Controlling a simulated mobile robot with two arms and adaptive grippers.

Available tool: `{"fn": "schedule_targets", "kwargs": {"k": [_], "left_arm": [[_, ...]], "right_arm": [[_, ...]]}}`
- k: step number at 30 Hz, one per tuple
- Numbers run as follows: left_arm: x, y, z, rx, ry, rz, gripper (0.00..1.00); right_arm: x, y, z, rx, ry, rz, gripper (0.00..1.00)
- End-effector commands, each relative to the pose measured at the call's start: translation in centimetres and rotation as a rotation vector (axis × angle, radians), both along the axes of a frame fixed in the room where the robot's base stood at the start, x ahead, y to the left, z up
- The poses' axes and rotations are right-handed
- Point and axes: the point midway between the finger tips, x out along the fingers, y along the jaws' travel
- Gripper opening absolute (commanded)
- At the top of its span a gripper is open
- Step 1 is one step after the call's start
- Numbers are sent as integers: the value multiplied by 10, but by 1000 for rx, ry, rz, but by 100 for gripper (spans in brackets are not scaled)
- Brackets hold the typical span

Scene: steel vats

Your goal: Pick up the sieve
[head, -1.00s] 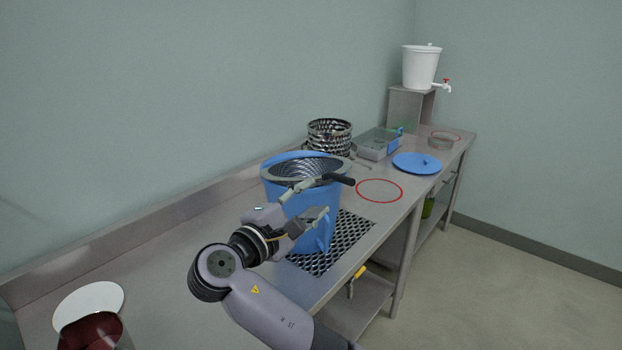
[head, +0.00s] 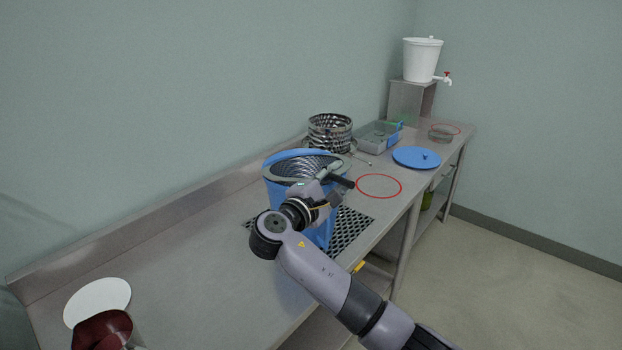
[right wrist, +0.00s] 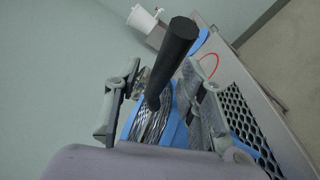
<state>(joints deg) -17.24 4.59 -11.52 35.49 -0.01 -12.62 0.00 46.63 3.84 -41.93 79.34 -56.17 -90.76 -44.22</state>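The sieve (head: 305,168) is a metal strainer resting in the top of a blue bucket (head: 320,236), with its black handle (head: 341,180) pointing right. My right gripper (head: 330,188) is at the handle, beside the bucket's rim, and hides part of the bucket. In the right wrist view, the black handle (right wrist: 172,60) runs between the two spread fingers of my right gripper (right wrist: 168,92), with a gap showing on the left side. The sieve's mesh bowl (right wrist: 152,120) shows behind the fingers. My left gripper is not in view.
The bucket stands on a perforated grate (head: 352,228) in the steel counter (head: 190,260). A perforated metal basket (head: 330,132), a tray (head: 376,138) and a blue lid (head: 416,157) lie behind. A white dispenser (head: 422,60) stands on a raised block. A red ring marks clear counter.

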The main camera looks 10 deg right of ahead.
Motion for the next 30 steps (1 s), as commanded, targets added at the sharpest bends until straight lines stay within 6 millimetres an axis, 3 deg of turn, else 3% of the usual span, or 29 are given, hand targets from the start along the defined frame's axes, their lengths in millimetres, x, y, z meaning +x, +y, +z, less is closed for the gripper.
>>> {"fn": "schedule_targets", "kwargs": {"k": [3,20,30], "left_arm": [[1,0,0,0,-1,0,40],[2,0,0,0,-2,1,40],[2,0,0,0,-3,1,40]], "right_arm": [[0,0,0,0,0,0,37],[0,1,0,0,0,1,0],[0,1,0,0,0,1,0]]}}
